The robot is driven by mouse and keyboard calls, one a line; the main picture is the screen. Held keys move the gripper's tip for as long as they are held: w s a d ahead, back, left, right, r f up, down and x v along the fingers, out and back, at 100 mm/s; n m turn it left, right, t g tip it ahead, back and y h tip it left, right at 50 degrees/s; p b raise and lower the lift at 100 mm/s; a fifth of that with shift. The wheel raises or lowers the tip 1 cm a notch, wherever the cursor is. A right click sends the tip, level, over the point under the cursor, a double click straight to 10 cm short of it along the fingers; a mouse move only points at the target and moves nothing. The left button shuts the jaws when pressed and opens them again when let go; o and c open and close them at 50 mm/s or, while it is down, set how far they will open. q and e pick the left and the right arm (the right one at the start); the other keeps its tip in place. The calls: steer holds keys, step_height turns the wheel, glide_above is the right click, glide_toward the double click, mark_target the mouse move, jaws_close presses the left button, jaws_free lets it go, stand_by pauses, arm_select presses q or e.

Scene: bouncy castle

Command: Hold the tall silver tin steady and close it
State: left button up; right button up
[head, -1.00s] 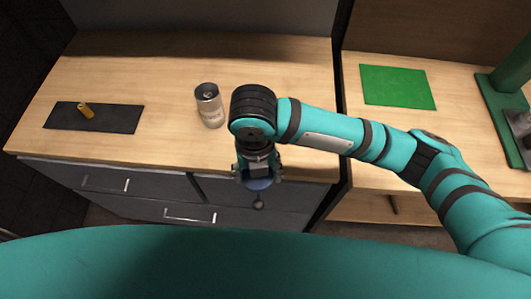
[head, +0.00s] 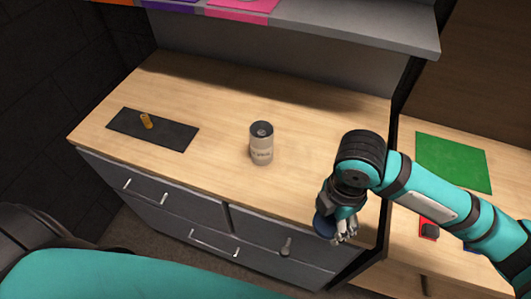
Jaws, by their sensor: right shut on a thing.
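The tall silver tin (head: 261,148) stands upright on the wooden counter, near its middle. It has a pale label and a dark grey top. My right gripper (head: 338,226) is at the counter's front edge, to the right of the tin and apart from it. It is shut on a dark blue round piece (head: 324,227), which looks like a lid; the fingers partly hide it. My left gripper is not in view.
A black mat (head: 175,138) with a small orange-brown cylinder (head: 146,121) lies on the left of the counter (head: 215,95). A grey shelf (head: 370,32) overhangs the back. A green mat (head: 455,162) and a red item (head: 428,230) lie on the right-hand table. The counter around the tin is clear.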

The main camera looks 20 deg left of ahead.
steer(key=w+d+r+m, duration=0.1)
steer(key=d+r+m, duration=0.2)
steer(key=d+m, duration=0.5)
steer(key=w+d+r+m, duration=0.1)
steer(key=d+r+m, duration=0.2)
steer(key=m, duration=1.6)
steer(key=d, duration=0.4)
steer(key=shift+d+r, duration=0.15)
steer(key=shift+d, duration=0.2)
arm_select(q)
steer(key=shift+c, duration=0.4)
